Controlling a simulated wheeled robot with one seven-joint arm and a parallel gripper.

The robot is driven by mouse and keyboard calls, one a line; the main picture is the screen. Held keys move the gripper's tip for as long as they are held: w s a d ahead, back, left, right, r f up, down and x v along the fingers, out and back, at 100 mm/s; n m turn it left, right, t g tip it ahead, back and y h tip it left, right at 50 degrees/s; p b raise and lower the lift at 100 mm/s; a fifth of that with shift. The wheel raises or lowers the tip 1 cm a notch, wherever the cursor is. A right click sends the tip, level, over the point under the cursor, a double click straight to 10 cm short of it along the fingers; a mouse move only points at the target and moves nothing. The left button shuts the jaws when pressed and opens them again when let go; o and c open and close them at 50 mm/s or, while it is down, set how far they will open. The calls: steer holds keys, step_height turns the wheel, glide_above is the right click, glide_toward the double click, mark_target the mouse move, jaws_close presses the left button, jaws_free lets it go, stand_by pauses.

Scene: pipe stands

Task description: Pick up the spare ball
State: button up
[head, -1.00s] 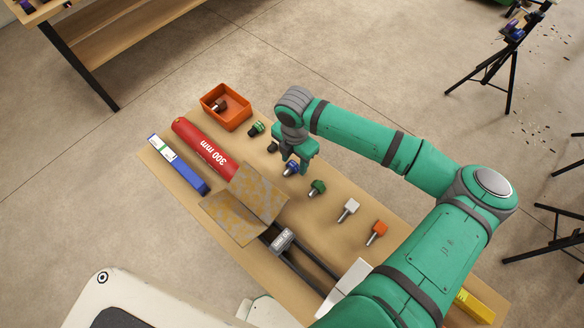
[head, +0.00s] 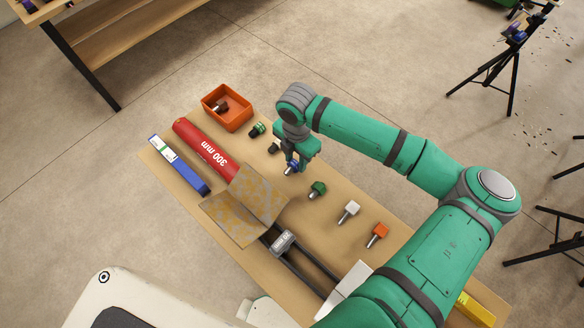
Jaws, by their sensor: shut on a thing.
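My gripper (head: 293,163) is over the bench, shut on a small blue-topped piece with a silver end (head: 291,168). The fingers hide part of this piece, and I cannot tell whether it still touches the bench. Other small pieces stand in a row: a green-topped one (head: 317,189), a white one (head: 349,210) and an orange one (head: 376,235) to the lower right. A dark piece (head: 273,148) and a green-and-black one (head: 257,129) stand to the upper left. I cannot tell for certain which piece is the spare ball.
An orange bin (head: 243,116) with a brown thing (head: 221,108) inside stands at the bench's far end. A red 300 mm tube (head: 205,148), a blue box (head: 180,167) and a stained metal angle plate (head: 264,193) lie left of my gripper. A grey-headed tool (head: 283,241) lies nearer.

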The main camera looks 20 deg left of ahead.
mark_target(295, 162)
steer(key=shift+r, duration=0.2)
steer(key=shift+r, duration=3.15)
steer(key=shift+w, duration=0.1)
